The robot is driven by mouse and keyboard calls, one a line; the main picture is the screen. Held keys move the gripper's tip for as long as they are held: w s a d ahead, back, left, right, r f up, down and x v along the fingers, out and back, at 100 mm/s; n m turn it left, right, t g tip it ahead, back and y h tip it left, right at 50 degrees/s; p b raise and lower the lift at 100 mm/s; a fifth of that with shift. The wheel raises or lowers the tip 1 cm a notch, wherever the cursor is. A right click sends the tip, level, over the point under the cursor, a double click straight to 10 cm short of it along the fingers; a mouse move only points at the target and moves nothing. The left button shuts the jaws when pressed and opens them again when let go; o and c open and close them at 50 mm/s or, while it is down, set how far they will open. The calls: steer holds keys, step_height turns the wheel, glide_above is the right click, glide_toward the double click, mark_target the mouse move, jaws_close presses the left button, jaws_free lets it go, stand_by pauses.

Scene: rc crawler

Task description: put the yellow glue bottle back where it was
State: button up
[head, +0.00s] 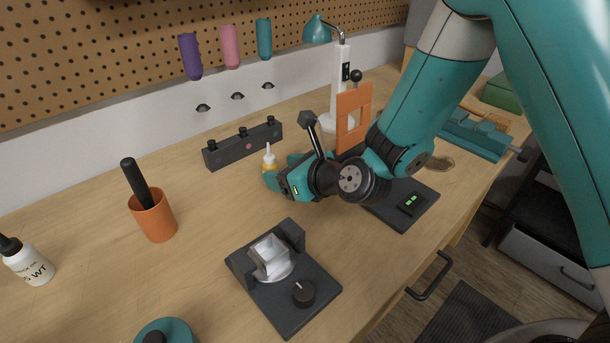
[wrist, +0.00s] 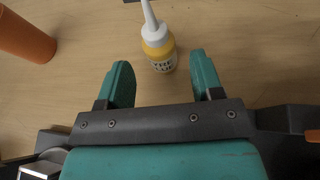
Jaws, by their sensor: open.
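The yellow glue bottle (wrist: 160,54) with its white nozzle stands upright on the workbench in the wrist view. It lies just beyond and between the tips of my gripper (wrist: 163,75), which is open and does not grip it. In the head view the bottle (head: 269,160) shows its white tip and part of its yellow body, just beyond my gripper (head: 273,178). Its lower part is hidden there by the gripper.
A dark rack (head: 243,144) stands behind the bottle. An orange cup (head: 155,217) holding a dark-handled tool is to the left. A dark device (head: 284,283) with a knob sits in front. An orange frame (head: 353,115) and a lamp (head: 339,90) stand behind my arm.

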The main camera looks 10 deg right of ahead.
steer(key=b+v, duration=0.1)
steer(key=v, duration=0.7)
steer(key=shift+b, duration=0.35)
steer(key=shift+s+a+r+n, duration=0.1)
steer(key=shift+a+r+n, duration=0.1)
steer(key=shift+n, duration=0.3)
steer(key=s+d+r+n+g+h, duration=0.1)
steer(key=s+d+r+n+g, duration=0.1)
steer(key=s+n, duration=0.4)
steer(key=s+d+r+n+g+h, duration=0.2)
steer(key=s+n, duration=0.5)
steer(key=n, duration=0.9)
steer(key=s+d+r+n+g+h, duration=0.2)
steer(key=s+n+g, duration=0.4)
steer(key=n, duration=0.5)
step_height(320, 180, up, 2)
steer(key=shift+s+d+r+n, duration=0.1)
steer(key=shift+s+d+n, duration=0.2)
steer(key=shift+d, duration=0.55)
steer(key=shift+c, duration=0.3)
